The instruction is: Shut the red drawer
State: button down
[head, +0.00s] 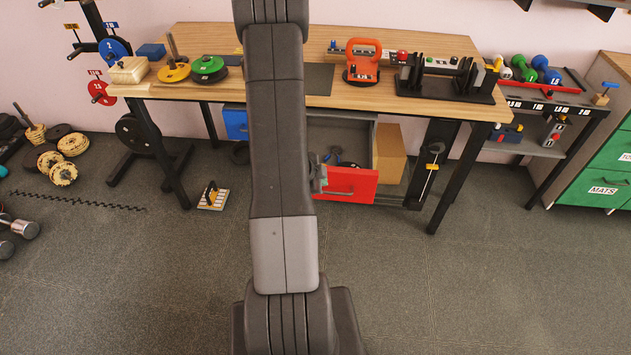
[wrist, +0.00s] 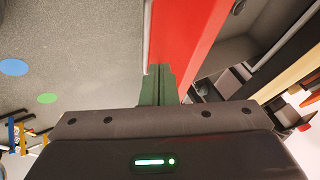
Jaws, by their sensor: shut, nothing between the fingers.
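The red drawer (head: 350,183) is pulled out beneath the workbench, with its open top showing dark items inside. Its red front has a handle bar and faces the room. The red front (wrist: 185,35) also fills the upper middle of the wrist view, with the drawer's inside to its right. My gripper (head: 319,176) is at the left end of the red front, mostly hidden behind my arm. In the wrist view my gripper's fingers (wrist: 157,70) are shut together and empty, with their tips at the red front. I cannot tell whether they touch it.
The wooden workbench (head: 215,39) carries weight plates, a red device (head: 363,62) and a black rack. A blue drawer front (head: 235,122) is left of my arm. A cardboard box (head: 389,155) stands behind the red drawer's right side. A bench leg (head: 458,180) is farther right. The front floor is clear.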

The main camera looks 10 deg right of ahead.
aim_at(337, 188)
jog(key=x, duration=0.7)
jog(key=shift+b, duration=0.35)
jog(key=shift+w, duration=0.1)
